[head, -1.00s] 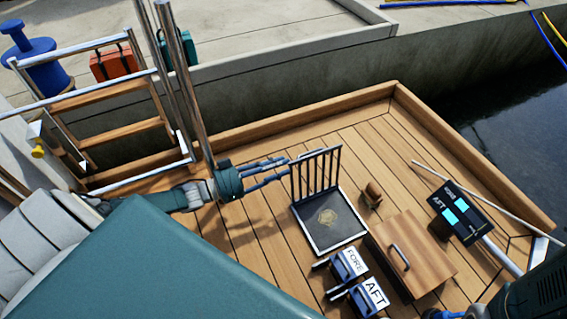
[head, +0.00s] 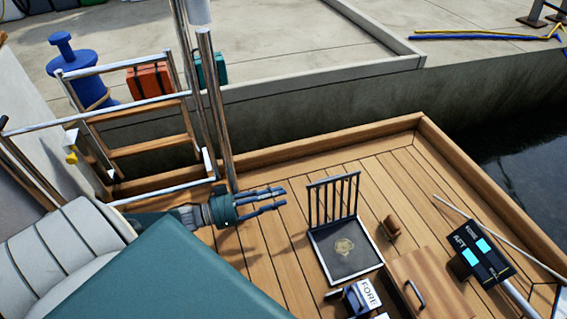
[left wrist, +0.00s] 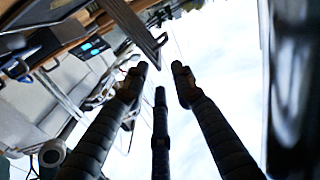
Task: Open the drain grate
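The drain grate (head: 333,201) is a dark barred panel standing raised, close to upright, at the far edge of its square drain frame (head: 372,264). The frame has a pale rim around a dark panel with a round emblem, and this panel is uncovered. My left gripper (head: 283,200) is just left of the grate, with a small gap between its fingertips and the bars. Its fingers are apart with nothing between them, which also shows in the left wrist view (left wrist: 162,78). My right gripper is out of view.
A wooden box with a dark handle (head: 431,280) and a FORE-labelled block (head: 368,294) stand near the drain. A brown knob (head: 390,228) sits right of it. Metal poles (head: 214,110) rise behind my left arm. Deck planks (head: 395,165) behind the grate are clear.

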